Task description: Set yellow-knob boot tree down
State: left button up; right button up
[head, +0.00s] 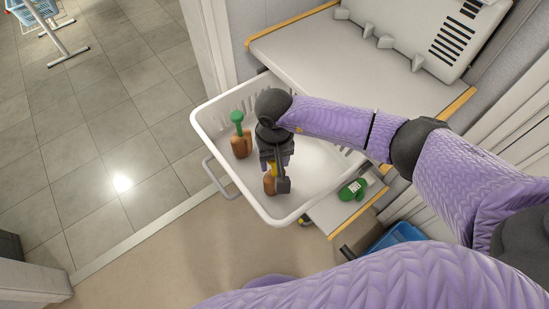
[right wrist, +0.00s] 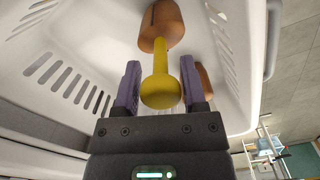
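The yellow-knob boot tree (right wrist: 160,32) has a brown wooden body and a yellow knob on a narrow stem. It is inside the white basin (head: 204,120), low near the front wall, and shows partly in the head view (head: 268,184). My right gripper (head: 277,180) reaches down into the basin over it. In the right wrist view the purple fingers (right wrist: 160,88) stand on both sides of the yellow knob, close against it. Whether the body rests on the basin floor is hard to tell. My left gripper is not in view.
A green-knob boot tree (head: 241,146) stands in the basin, left of my right gripper. A blue container (head: 398,235) is at lower right.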

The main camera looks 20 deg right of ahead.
jog(key=shift+o, duration=1.4)
jog(key=shift+r, duration=0.3)
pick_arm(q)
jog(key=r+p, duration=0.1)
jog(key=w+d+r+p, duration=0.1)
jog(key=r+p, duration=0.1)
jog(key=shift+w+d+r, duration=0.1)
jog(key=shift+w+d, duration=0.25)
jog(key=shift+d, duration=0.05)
pick_arm(e)
notch_tip(320, 180, up, 12)
jog(key=shift+w+f, duration=0.1)
